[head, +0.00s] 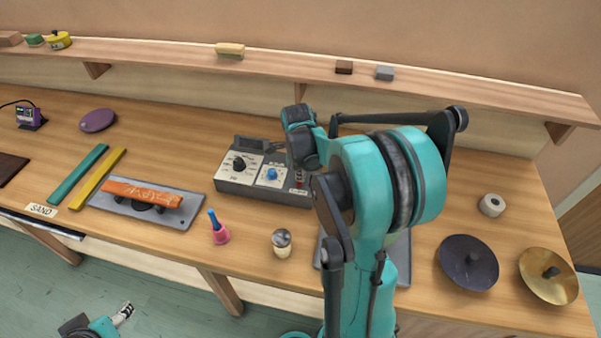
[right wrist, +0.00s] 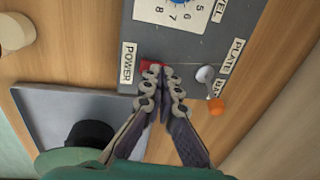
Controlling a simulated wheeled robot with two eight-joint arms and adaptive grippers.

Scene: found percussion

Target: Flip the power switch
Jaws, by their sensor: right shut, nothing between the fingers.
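The grey control box (head: 240,190) stands on the bench, left of my right arm, with a black dial and a blue knob on its face. In the right wrist view its panel (right wrist: 190,45) shows a POWER label (right wrist: 129,62) beside a red power switch (right wrist: 152,65). My right gripper (right wrist: 163,74) is shut and empty, its fingertips right at the red switch and partly covering it. I cannot tell whether they touch or which way the switch is set. My left gripper (head: 124,314) is low at the bottom left, away from the box; its jaw state is unclear.
A grey plate (right wrist: 65,110) lies beside the box. A pink-and-blue object (head: 218,228), a round-topped knob (head: 282,242) and two discs (head: 468,262) (head: 548,276) stand along the bench.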

